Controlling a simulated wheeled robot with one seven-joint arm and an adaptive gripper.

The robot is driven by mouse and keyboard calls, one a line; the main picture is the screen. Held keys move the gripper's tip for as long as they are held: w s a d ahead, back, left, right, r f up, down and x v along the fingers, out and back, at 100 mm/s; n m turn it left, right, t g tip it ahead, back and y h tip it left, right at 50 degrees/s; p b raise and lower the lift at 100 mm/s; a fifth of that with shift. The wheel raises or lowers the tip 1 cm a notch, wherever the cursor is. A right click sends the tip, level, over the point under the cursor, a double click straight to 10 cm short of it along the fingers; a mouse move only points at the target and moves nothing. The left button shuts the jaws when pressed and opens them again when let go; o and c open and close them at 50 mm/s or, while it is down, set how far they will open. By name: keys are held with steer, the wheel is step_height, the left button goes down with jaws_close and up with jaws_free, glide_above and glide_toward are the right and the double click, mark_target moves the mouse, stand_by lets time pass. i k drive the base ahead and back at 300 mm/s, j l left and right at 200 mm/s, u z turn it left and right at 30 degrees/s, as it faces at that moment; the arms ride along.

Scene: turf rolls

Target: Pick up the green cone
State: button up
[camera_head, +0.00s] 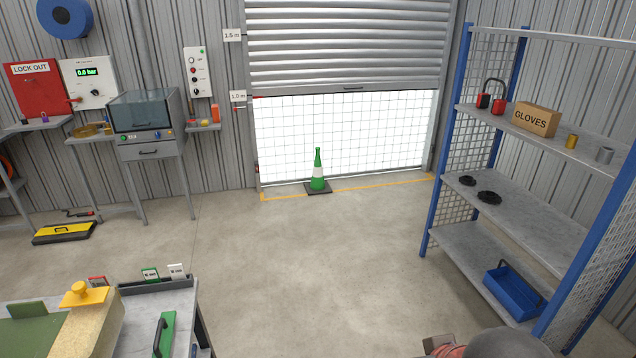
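The green cone (318,184) stands upright on the floor at the far side, in front of the partly raised roller door. It has a white band round its middle and a dark square base. The yellow floor line runs beside it. Part of my own arm shows at the bottom edge, right of centre. My gripper's fingers cannot be made out, and the cone stands well away from my arm, with nothing touching it.
The concrete floor (290,260) between me and the cone is clear. A blue-framed shelf rack (510,215) stands at the right. A workbench (185,310) fills the lower left. A yellow-topped case (64,231) lies on the floor at the far left. A mesh screen (380,130) fills the door opening.

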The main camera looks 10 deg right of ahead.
mark_target(317, 186)
steer(key=i+u, duration=0.3)
steer(key=i, duration=3.55)
steer(key=i+j+z, duration=0.15)
steer(key=i, duration=0.35)
steer(key=i+j+z, duration=0.2)
steer(key=i, duration=0.3)
steer(key=i+j+z, duration=0.15)
steer(key=i, duration=0.35)
steer(key=i+j+z, duration=0.15)
steer(key=i, duration=0.35)
steer(key=i+j+z, duration=0.2)
steer(key=z, duration=0.2)
steer(key=i+j+z, duration=0.55)
steer(key=j+z, duration=0.3)
steer(key=i+j+z, duration=0.15)
steer(key=j+z, duration=0.25)
steer(key=i+j+z, duration=0.1)
steer(key=j+z, duration=0.5)
steer(key=j, duration=0.3)
